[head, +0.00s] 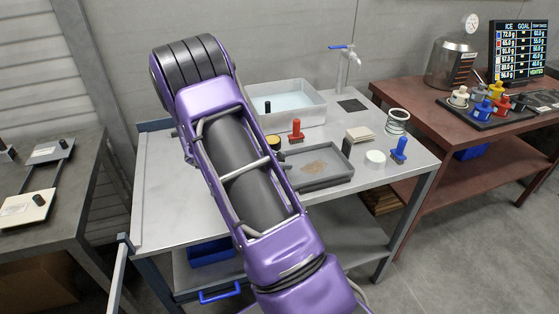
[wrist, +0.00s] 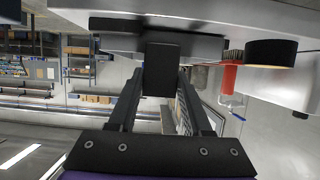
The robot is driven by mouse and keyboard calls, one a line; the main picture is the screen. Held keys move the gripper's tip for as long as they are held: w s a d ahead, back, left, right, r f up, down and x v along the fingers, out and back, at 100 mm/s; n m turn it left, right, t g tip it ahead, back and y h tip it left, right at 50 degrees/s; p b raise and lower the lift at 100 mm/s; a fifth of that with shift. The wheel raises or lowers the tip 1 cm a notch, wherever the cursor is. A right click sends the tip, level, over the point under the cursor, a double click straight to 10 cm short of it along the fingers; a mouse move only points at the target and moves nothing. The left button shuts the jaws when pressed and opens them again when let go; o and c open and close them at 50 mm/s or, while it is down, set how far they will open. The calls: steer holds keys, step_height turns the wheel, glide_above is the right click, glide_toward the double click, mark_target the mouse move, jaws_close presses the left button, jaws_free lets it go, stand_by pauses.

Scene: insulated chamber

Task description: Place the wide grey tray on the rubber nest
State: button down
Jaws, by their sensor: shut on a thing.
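In the wrist view my gripper (wrist: 160,88) is shut on a black block-shaped grip (wrist: 160,65). A grey slab (wrist: 208,46), seen nearly edge-on, adjoins the grip; it looks like the wide grey tray. The wrist view appears upside down, with a pale surface close to the slab; I cannot tell whether they touch. In the head view my arm hides the gripper and the held piece. A dark grey shallow recessed piece (head: 318,180) with a brown patch inside lies on the metal table. I cannot tell for sure which piece is the rubber nest.
A red-handled tool (head: 296,130), also in the wrist view (wrist: 230,76), and a black-and-yellow round item (head: 273,143) stand close by. A water basin (head: 310,110), white disc (head: 375,158) and blue-handled tool (head: 399,150) share the table (head: 160,200). Its left part looks clear.

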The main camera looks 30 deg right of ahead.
steer(key=shift+f, duration=0.1)
steer(key=shift+c, duration=1.6)
jaws_free()
steer(key=shift+a+r, duration=0.1)
steer(key=shift+r, duration=0.1)
steer(key=v, duration=1.1)
steer(key=shift+a+p, duration=0.3)
steer(key=shift+a, duration=0.05)
steer(key=shift+w+r, duration=0.1)
steer(key=shift+w, duration=0.05)
